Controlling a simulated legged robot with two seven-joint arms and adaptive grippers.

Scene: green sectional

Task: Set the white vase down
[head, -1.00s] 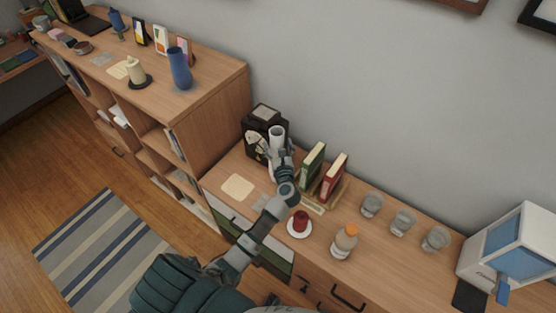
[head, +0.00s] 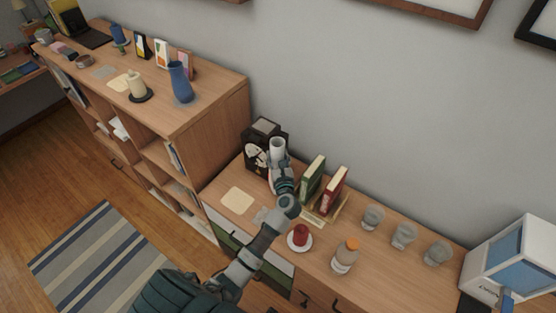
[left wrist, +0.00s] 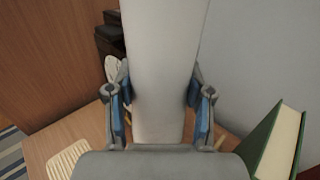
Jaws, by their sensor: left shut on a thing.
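The white vase (head: 277,147) is upright in my left gripper (head: 279,160), above the back of the low wooden cabinet in the head view. In the left wrist view the vase (left wrist: 163,70) fills the middle, with the two fingers of my left gripper (left wrist: 160,105) on either side of it. The gripper is shut on the vase. The vase's base is hidden behind the gripper, so I cannot tell whether it touches the cabinet top (head: 262,198). My right gripper is not in view.
A black box-like appliance (head: 256,138) stands close behind the vase. Green (head: 313,178) and red (head: 333,190) books stand to its right. A red candle on a saucer (head: 299,249), a bottle (head: 345,256) and glasses (head: 404,235) are further right. A cream pad (head: 238,200) lies left.

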